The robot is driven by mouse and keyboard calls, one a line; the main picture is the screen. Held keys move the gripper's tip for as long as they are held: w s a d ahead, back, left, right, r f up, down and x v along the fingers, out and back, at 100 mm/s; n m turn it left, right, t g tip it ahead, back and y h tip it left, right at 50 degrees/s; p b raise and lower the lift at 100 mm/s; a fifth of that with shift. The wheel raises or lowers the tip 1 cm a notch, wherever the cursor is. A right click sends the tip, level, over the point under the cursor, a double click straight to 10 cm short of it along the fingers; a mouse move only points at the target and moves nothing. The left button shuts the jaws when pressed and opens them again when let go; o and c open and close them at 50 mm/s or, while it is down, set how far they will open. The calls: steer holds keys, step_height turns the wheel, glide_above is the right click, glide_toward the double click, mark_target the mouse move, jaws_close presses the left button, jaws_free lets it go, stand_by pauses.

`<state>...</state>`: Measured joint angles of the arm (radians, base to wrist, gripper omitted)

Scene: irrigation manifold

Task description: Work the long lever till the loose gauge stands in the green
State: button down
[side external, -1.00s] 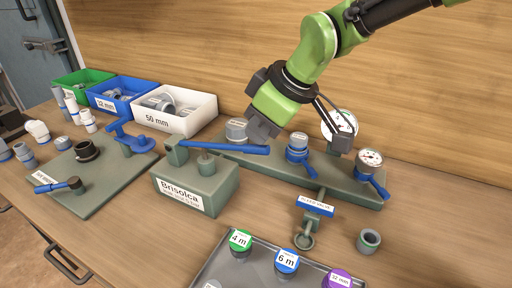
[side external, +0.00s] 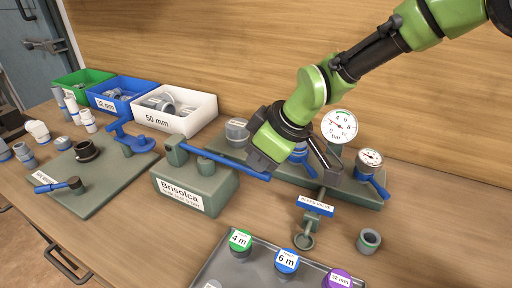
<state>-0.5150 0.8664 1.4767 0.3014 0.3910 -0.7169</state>
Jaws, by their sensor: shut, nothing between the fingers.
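The long blue lever (side external: 225,163) runs from a post on the grey-green pump block (side external: 215,188), labelled Brisolca, and slopes down to the right. My gripper (side external: 261,163) is shut and empty, right at the lever's free end and partly covering it; exact contact is hard to tell. A large round gauge (side external: 339,126) marked bar stands behind, with a green band at the top of its dial and a red needle pointing left of the band. A smaller gauge (side external: 370,157) sits at the manifold's right end; its needle is too small to read. I cannot tell which gauge is the loose one.
The manifold (side external: 350,187) carries blue-handled valves. A bleed valve (side external: 315,206) with a blue tag juts forward. A tray (side external: 222,262) with coloured caps lies in front, a grey fitting (side external: 368,240) to its right. Bins (side external: 186,122) stand at the back left.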

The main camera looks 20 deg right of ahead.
step_height(320, 180, up, 9)
stand_by(0.8)
stand_by(1.0)
step_height(320, 180, up, 4)
steer(key=shift+f, duration=3.1)
steer(key=shift+f, duration=0.1)
steer(key=shift+f, duration=3.3)
step_height(320, 180, up, 9)
